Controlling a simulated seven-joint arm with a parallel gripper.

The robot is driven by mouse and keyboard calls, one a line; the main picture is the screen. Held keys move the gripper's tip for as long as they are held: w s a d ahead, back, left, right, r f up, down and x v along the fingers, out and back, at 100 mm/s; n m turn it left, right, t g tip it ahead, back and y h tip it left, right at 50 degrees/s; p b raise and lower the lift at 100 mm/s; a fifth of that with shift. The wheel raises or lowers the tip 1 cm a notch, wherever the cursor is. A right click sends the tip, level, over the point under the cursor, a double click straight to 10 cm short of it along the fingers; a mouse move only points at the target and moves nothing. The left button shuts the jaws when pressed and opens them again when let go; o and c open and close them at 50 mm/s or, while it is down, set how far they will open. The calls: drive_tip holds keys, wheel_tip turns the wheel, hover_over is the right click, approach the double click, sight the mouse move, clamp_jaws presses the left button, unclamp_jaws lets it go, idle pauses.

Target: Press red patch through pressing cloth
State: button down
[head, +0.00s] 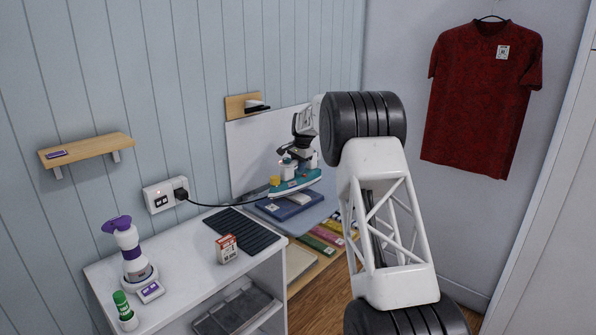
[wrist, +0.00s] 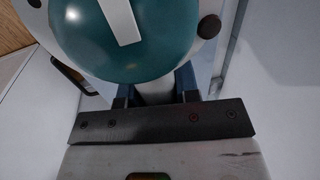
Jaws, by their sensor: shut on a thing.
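My gripper (head: 297,155) is shut on a teal and white iron (head: 297,182) by its upper part. In the head view, the iron is above or on a folded blue cloth (head: 287,209) with a pale label; I cannot tell whether they touch. In the wrist view, the iron's rounded teal body (wrist: 130,45) with a white stripe fills the top, and my gripper (wrist: 155,93) is just below it. I cannot make out the red patch or identify the pressing cloth; the iron may hide them.
A power cord runs from the wall socket (head: 166,195) toward the iron. Several folded coloured cloths (head: 323,240) lie to the right. A dark red shirt (head: 482,100) hangs on the wall.

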drive_tip(key=shift+r, duration=2.45)
drive_tip(key=shift+a, duration=0.1)
